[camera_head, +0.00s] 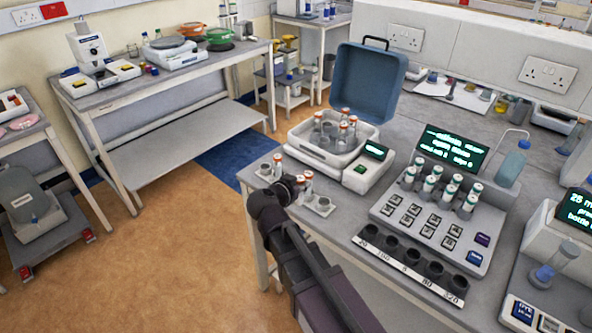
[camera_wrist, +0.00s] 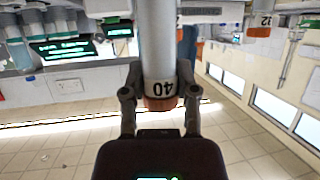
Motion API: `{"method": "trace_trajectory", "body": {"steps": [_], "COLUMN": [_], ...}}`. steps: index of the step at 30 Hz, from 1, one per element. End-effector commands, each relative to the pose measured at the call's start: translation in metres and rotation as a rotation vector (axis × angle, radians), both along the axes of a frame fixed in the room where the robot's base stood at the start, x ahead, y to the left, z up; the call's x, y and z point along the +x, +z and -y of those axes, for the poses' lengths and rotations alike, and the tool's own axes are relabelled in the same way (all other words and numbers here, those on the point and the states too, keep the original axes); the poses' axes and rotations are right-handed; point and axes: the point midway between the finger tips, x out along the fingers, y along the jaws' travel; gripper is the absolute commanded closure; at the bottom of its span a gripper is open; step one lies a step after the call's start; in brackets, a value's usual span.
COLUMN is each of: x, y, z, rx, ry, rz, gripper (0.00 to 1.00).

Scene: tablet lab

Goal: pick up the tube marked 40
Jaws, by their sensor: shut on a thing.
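In the head view my gripper (camera_head: 297,184) is at the small white holder (camera_head: 318,212) on the bench's left corner. Tubes show close beside it; I cannot tell there which is held or whether it is clear of the holder.
A machine with an open blue lid (camera_head: 370,85) holds several tubes behind my gripper. A console (camera_head: 440,220) with several tubes and a row of dark wells stands to the right.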

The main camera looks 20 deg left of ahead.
Motion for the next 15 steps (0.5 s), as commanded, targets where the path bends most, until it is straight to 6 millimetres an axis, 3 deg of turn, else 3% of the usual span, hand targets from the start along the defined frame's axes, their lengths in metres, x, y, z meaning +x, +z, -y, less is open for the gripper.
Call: {"method": "trace_trajectory", "body": {"steps": [1,6,15], "x": [-0.011,-0.028,-0.038], "y": [0.002,0.003,0.004], "z": [0.007,0.016,0.021], "rx": [0.000,0.000,0.000], "ry": [0.000,0.001,0.000], "rz": [0.000,0.000,0.001], "gripper": [0.86,0.86,0.86]}}
